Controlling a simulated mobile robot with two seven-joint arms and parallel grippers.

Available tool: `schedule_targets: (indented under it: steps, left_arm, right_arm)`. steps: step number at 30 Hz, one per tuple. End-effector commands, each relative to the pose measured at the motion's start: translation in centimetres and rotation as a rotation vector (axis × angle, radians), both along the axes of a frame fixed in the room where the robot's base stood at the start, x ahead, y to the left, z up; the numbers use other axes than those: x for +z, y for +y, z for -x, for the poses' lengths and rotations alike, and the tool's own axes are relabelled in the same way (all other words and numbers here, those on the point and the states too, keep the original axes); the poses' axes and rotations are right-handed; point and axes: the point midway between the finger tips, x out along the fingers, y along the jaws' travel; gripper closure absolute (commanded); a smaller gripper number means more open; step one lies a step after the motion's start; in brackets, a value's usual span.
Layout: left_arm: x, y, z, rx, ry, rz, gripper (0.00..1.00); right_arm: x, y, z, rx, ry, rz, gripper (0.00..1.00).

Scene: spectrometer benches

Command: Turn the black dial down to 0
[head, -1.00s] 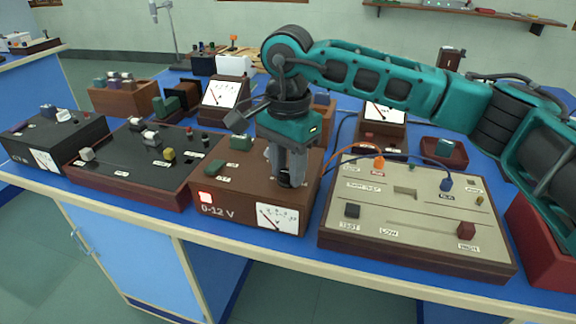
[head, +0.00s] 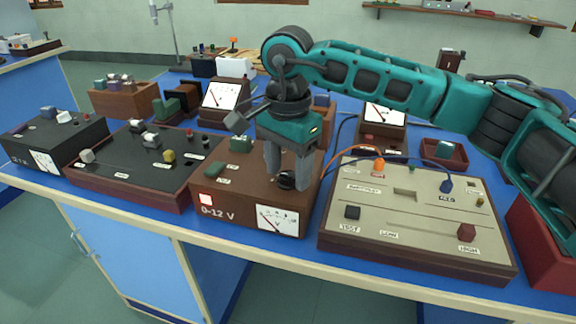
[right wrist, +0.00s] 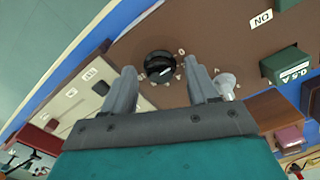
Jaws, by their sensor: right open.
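The black dial (head: 286,180) sits on top of the brown 0-12 V box (head: 234,203). In the right wrist view the dial (right wrist: 160,66) is round, with a white pointer mark and small marks around it. My right gripper (head: 289,182) points down over the dial, fingers apart. In the right wrist view my right gripper (right wrist: 158,76) has one finger on each side of the dial, with gaps showing; I cannot tell how far down the tips reach. My left gripper is not in view.
A beige panel (head: 420,215) with sliders and plugged cables stands to the right. A dark box (head: 120,180) with knobs stands to the left. A green block (head: 241,144) is on the brown box behind the gripper. The blue bench's front edge is clear.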

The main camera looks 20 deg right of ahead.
Motion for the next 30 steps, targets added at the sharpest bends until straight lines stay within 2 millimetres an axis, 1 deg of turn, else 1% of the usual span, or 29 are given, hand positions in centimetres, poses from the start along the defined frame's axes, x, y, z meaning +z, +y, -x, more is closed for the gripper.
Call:
schedule_targets:
  steps: [5,12,15,18,21,24,30]
  left_arm:
    - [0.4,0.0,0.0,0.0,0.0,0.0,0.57]
    - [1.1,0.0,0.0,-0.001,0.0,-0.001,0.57]
    - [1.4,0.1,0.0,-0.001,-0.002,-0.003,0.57]
    - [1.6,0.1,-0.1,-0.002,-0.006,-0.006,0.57]
    - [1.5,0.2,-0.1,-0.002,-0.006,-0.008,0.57]
    - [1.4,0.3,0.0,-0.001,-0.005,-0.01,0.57]
    - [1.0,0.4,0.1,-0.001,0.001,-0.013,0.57]
  right_arm:
    - [2.7,0.0,-0.1,-0.001,-0.006,-0.002,0.41]
    - [8.1,0.1,-0.1,0.0,-0.006,-0.001,0.41]
    - [10.0,0.0,-0.1,0.0,-0.004,0.0,0.41]
    - [11.5,0.0,-0.1,-0.001,-0.004,-0.001,0.41]
    - [12.3,0.1,0.0,0.001,-0.003,-0.002,0.41]
    - [12.7,0.0,0.0,0.001,-0.002,-0.001,0.41]
    - [12.8,0.0,0.0,0.001,-0.001,-0.001,0.41]
